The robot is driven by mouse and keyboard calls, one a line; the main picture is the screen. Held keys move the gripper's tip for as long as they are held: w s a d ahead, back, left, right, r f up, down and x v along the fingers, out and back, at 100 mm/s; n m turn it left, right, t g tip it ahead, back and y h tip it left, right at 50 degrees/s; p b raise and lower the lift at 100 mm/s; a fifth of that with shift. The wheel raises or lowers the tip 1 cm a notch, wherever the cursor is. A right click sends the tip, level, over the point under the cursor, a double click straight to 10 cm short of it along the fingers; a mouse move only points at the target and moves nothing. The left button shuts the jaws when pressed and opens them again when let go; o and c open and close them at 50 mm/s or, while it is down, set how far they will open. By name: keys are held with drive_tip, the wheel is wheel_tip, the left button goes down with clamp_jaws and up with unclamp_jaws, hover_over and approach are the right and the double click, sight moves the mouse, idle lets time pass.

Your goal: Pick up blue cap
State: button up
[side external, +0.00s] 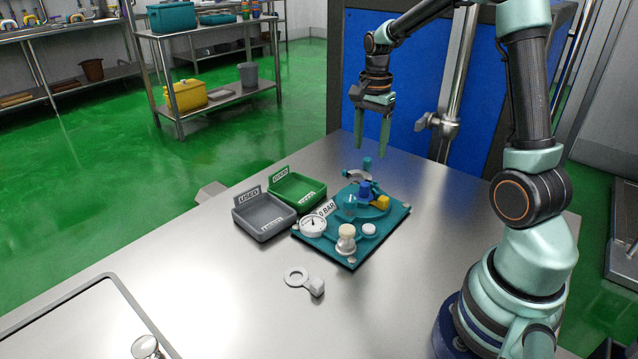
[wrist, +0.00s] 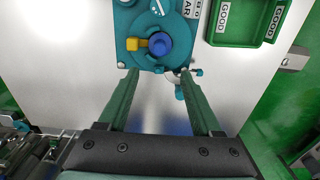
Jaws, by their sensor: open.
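My gripper (side external: 372,148) points down, open and empty, above and behind the board in the side view. Its two fingers also show apart in the wrist view (wrist: 160,74). It is not touching the cap.
A pressure gauge (side external: 313,224) and a cream knob (side external: 347,232) sit on the board. A grey tray (side external: 263,233) and a green tray (side external: 297,207) stand left of it. A ring-shaped part (side external: 297,277) lies in front. The steel table around is mostly clear.

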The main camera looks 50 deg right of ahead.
hover_over(365, 183)
drive_tip(key=f, duration=0.6)
drive_tip(key=shift+d, duration=0.25)
drive_tip(key=shift+a+f, duration=0.2)
drive_tip(key=shift+f, duration=1.25)
drive_tip(key=shift+a+f, duration=0.15)
drive_tip(key=shift+f, duration=1.25)
clamp_jaws()
